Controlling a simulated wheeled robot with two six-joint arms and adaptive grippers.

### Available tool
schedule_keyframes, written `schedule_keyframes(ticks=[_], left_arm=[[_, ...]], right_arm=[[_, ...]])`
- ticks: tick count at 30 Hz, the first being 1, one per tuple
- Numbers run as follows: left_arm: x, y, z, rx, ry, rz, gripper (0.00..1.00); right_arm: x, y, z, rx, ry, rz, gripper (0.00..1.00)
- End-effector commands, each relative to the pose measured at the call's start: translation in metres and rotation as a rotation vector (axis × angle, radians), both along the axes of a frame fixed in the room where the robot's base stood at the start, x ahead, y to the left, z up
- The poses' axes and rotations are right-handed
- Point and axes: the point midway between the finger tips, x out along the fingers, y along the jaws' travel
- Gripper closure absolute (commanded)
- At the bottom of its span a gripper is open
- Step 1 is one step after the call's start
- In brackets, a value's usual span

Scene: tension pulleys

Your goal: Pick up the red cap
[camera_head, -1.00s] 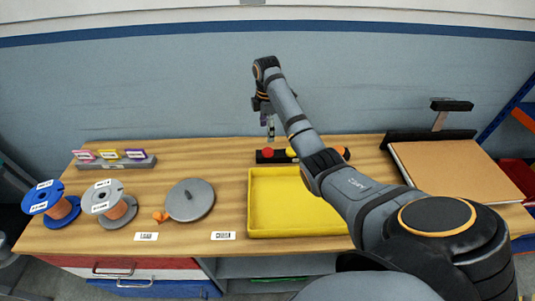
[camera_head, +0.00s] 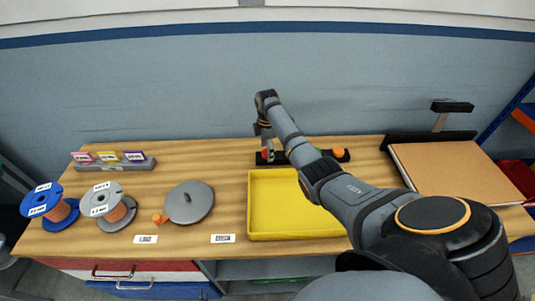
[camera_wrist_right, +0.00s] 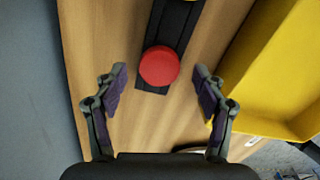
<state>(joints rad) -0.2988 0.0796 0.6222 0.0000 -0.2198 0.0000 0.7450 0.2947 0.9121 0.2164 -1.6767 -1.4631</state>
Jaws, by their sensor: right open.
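The red cap (camera_wrist_right: 159,66) is round and sits at the near end of a black strip holder (camera_wrist_right: 172,28) in the right wrist view. In the head view the cap (camera_head: 265,154) is a small red spot, partly hidden by my right gripper (camera_head: 268,152). In the right wrist view, my right gripper (camera_wrist_right: 160,77) is open and empty, with one finger on each side of the cap's line and gaps to both. The fingers appear apart from the cap. My left gripper is not in view.
A yellow tray (camera_head: 290,233) lies just in front of the holder. An orange cap (camera_head: 338,153) and a green cap (camera_head: 318,149) sit farther along it. Spools (camera_head: 103,203) and a grey disc (camera_head: 189,202) stand left. The wall is close behind.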

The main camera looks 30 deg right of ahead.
Motion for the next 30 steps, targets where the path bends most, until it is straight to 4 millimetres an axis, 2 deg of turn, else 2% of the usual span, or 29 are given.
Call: schedule_keyframes(ticks=[3, 9, 19, 30], left_arm=[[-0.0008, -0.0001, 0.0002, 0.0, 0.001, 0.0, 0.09], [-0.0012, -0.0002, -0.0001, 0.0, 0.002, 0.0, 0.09], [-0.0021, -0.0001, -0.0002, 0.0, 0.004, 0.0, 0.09], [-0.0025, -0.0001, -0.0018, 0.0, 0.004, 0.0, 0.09]], right_arm=[[-0.0004, 0.0, -0.0082, 0.0, 0.0, 0.0, 0.3], [-0.0003, -0.0001, -0.0086, 0.0, 0.0, 0.0, 0.31], [-0.0003, -0.0001, -0.0083, 0.0, 0.0, 0.0, 0.76], [0.0001, -0.0003, -0.003, 0.0, -0.001, 0.0, 0.77]])
